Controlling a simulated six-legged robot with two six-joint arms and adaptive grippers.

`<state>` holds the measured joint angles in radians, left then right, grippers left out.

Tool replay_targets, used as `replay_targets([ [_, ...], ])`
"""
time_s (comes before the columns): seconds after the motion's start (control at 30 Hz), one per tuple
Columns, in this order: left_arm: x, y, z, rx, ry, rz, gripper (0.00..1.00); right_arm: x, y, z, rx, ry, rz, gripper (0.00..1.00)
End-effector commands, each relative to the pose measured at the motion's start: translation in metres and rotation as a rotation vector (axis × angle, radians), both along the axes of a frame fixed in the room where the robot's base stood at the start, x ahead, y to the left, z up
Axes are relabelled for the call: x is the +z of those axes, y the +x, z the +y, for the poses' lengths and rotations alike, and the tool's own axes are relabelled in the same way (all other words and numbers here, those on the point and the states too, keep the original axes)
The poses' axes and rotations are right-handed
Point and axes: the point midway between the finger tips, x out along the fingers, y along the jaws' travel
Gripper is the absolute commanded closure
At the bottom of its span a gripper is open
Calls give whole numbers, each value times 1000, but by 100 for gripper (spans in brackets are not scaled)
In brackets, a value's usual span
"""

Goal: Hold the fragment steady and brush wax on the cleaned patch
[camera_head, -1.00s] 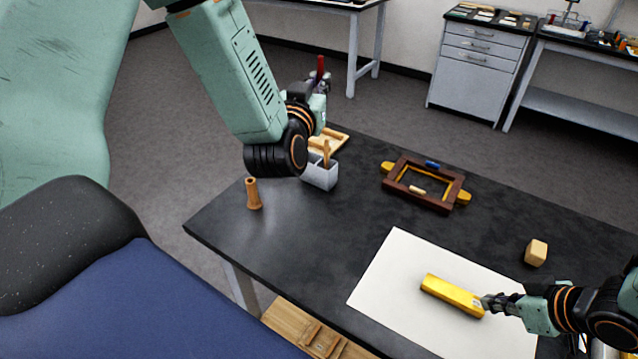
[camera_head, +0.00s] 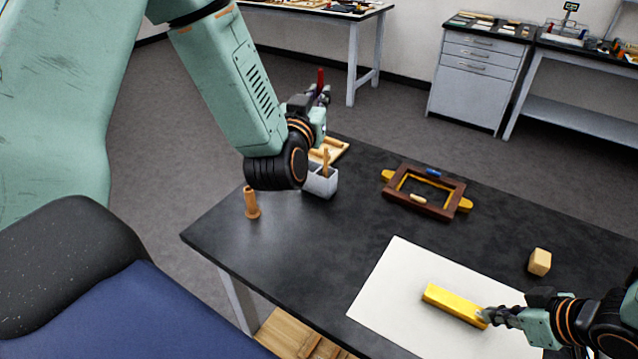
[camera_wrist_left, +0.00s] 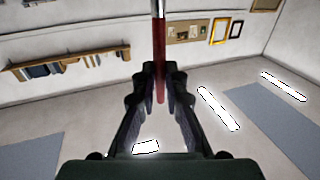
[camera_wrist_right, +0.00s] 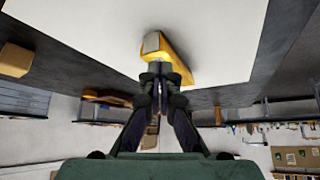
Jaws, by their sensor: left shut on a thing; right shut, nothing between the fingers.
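The gilt fragment (camera_head: 452,303), a long yellow bar, lies on a white sheet (camera_head: 388,290) at the table's front right. My right gripper (camera_head: 484,316) is shut with nothing between its fingers, its tips at the fragment's right end. In the right wrist view, the tips (camera_wrist_right: 160,76) are against or just beside the fragment (camera_wrist_right: 172,62), whose end has a grey area (camera_wrist_right: 151,43). My left gripper (camera_head: 318,92) is shut on a red-handled tool (camera_head: 320,78), raised beyond the table's back left. The handle (camera_wrist_left: 159,60) meets a silvery shaft; its working end is out of view.
A brown wooden frame (camera_head: 436,208), a small wooden block (camera_head: 540,262), a grey holder (camera_head: 322,182) and a wooden peg (camera_head: 251,203) stand on the dark table (camera_head: 270,250). The table's middle is clear. A wooden tray (camera_head: 334,149) lies at the back left.

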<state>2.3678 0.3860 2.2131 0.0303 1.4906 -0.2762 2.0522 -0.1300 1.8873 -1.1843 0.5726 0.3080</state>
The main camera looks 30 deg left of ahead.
Motion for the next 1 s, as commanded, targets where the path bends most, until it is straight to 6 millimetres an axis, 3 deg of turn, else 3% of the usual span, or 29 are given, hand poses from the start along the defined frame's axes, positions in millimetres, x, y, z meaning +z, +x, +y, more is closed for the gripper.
replay_targets([
  [1.0, -5, 0, 0, 0, 0, 0, 100, -8, 0, 0, -1, 0, 0, 100],
])
